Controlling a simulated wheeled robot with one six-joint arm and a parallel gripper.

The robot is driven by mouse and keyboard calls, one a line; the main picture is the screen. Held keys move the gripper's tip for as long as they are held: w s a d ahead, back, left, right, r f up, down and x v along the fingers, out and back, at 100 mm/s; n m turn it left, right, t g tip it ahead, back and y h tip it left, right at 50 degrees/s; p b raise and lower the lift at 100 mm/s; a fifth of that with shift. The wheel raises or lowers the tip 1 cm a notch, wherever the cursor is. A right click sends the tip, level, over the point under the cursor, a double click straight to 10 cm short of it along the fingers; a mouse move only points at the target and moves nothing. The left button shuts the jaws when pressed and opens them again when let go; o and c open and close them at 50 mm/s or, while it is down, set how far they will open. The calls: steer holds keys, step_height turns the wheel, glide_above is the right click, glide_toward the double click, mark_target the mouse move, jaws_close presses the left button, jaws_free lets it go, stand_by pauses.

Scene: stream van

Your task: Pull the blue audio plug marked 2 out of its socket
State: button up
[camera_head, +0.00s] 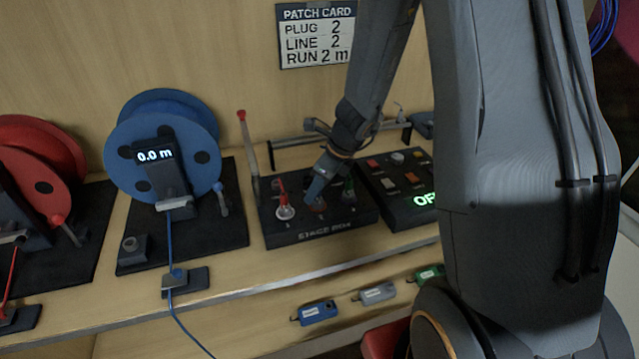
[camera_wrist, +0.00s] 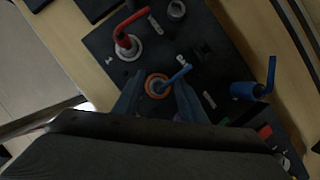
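The stage box (camera_head: 310,232) is a dark block with sockets on the counter. My gripper (camera_head: 318,192) points down over its middle. In the wrist view, a small plug with a blue angled tail stands in an orange-ringed socket (camera_wrist: 158,86); I take it for the blue plug, though its mark is unreadable. My gripper's fingers (camera_wrist: 158,102) are apart on either side of it, and I see no contact. In the head view my gripper largely hides this plug. A red plug (camera_head: 284,207) stands in the socket to the left, also in the wrist view (camera_wrist: 128,44).
A button panel (camera_head: 405,190) adjoins the box; a red-tipped lever (camera_head: 247,155) rises at left. A blue reel (camera_head: 160,135) reads 0.0 m. The patch card (camera_head: 315,35) reads plug 2. A blue upright piece (camera_wrist: 250,90) stands nearby.

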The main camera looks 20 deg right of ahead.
steer(key=shift+c, duration=0.3)
jaws_close()
steer(key=c, duration=0.7)
jaws_free()
steer(key=shift+c, duration=0.2)
jaws_close()
steer(key=shift+r+p, duration=1.6)
steer(key=shift+p, duration=0.25)
steer(key=shift+r+p, duration=1.35)
steer(key=shift+p, duration=0.2)
